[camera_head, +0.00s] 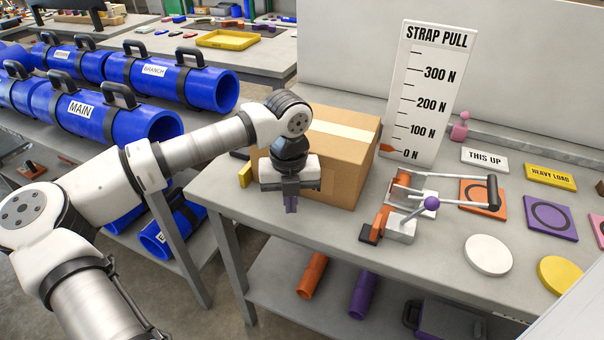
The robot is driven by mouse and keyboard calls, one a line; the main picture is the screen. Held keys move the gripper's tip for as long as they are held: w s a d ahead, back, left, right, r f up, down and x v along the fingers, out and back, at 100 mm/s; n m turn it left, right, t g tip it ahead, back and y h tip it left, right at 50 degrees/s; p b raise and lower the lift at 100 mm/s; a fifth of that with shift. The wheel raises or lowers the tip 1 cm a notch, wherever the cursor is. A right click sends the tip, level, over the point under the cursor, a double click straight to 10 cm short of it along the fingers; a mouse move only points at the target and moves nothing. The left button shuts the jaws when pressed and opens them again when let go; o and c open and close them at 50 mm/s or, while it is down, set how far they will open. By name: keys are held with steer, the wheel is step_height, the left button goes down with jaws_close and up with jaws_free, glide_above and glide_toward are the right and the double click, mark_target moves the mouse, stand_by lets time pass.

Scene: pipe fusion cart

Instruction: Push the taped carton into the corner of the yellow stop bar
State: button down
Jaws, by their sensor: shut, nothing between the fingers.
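The taped carton (350,163) is a brown cardboard box with a pale tape strip along its top. It stands upright on the grey table, left of the strap pull scale. A short piece of the yellow stop bar (245,174) shows at the carton's left, near the table's left edge; the rest is hidden behind my arm and the carton. My gripper (291,205) is shut and empty, pointing down in front of the carton's near left side. I cannot tell whether it touches the carton.
A strap pull scale (430,95) stands right of the carton, with its pointer near 0 N. A clamp device (402,222) with a purple knob sits right of my gripper. Signs, coloured plates and discs (488,255) fill the table's right. Blue pipes (120,110) lie at left.

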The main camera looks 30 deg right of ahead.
steer(key=shift+s+a, duration=0.35)
steer(key=shift+a, duration=0.05)
steer(key=shift+r, duration=0.1)
step_height(320, 180, up, 12)
steer(key=p, duration=0.5)
steer(key=shift+p, duration=0.35)
stand_by(0.5)
